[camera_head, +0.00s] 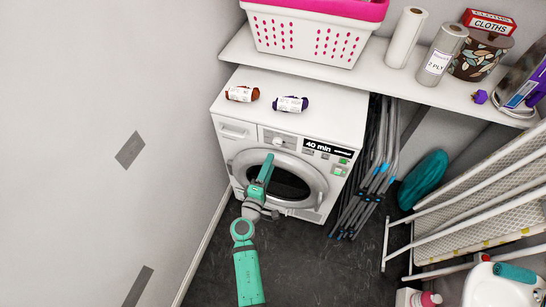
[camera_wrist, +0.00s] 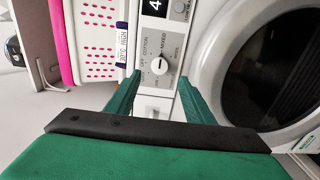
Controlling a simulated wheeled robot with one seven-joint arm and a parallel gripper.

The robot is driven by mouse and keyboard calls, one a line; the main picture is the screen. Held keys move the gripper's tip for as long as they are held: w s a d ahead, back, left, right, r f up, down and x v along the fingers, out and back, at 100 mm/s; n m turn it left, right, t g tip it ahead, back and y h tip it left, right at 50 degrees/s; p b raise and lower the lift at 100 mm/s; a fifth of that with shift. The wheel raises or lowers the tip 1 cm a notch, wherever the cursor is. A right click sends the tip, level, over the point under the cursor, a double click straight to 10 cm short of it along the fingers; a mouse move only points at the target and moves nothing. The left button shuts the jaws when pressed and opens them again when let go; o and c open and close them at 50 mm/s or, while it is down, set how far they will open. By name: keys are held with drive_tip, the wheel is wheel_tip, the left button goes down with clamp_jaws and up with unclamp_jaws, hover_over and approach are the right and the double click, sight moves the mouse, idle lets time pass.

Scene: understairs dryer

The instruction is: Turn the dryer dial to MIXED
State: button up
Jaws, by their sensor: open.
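My green gripper (camera_head: 268,158) is in front of the dryer, just below the dial in the head view. In the wrist view my gripper (camera_wrist: 159,78) is open, one finger on each side of the dial. Nothing is held; I cannot tell whether the fingertips touch the panel.
The display (camera_head: 326,149) reads 40 min. Two small labelled bundles, one red-brown (camera_head: 242,94) and one purple (camera_head: 290,104), lie on the dryer top. A basket (camera_head: 310,35) stands on the shelf. Folded grey metal frames (camera_head: 375,165) lean right of the dryer; a wall is left.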

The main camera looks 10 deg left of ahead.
drive_tip(key=shift+s+a, duration=0.1)
drive_tip(key=shift+s, duration=0.9)
drive_tip(key=shift+f, duration=0.1)
drive_tip(key=s+d+f+m+g+y, duration=0.1)
drive_tip(key=s+d+f+m+g, duration=0.15)
drive_tip(key=s, duration=0.75)
drive_tip(key=s+d+f+m+g+y, duration=0.15)
drive_tip(key=s+f+m, duration=0.25)
drive_tip(key=s, duration=0.7)
drive_tip(key=s+d+r+m, duration=0.4)
drive_tip(key=s+r+m, duration=0.1)
drive_tip(key=s+r, duration=0.3)
drive_tip(key=s+d+r+m+t, duration=0.1)
drive_tip(key=s+d+r+m, duration=0.3)
drive_tip(key=s+r, duration=0.4)
drive_tip(key=shift+s+d+r+m+t, duration=0.3)
drive_tip(key=shift+s+m, duration=0.25)
drive_tip(key=shift+s, duration=0.6)
drive_tip(key=shift+c, duration=0.2)
